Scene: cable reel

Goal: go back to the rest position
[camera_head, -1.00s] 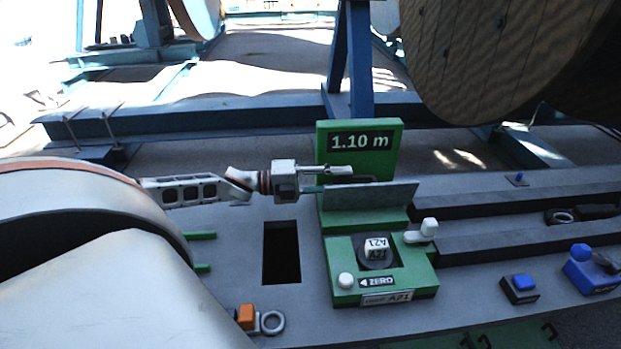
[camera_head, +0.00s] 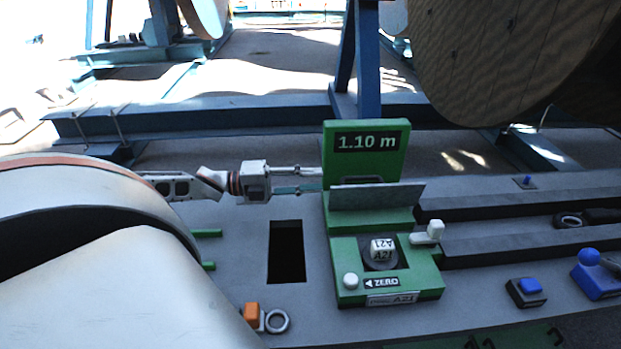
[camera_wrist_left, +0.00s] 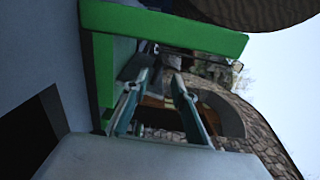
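My left gripper (camera_head: 318,179) comes in from the left in the head view. Its two fingers are apart with nothing between them. Their tips are at the left edge of the green measuring unit, level with its upright display (camera_head: 367,142) reading "1.10 m" and its grey plate (camera_head: 376,196). In the left wrist view the two fingers (camera_wrist_left: 160,75) also stand apart, beside the unit's green edge (camera_wrist_left: 165,27). My right gripper is in neither view.
Below the plate are an A21 knob (camera_head: 383,245), a white ZERO button (camera_head: 351,281) and a white lever (camera_head: 435,231). A dark rectangular slot (camera_head: 287,251) lies to the left. Blue buttons (camera_head: 529,286) are at the right. A large wooden reel (camera_head: 490,60) stands behind.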

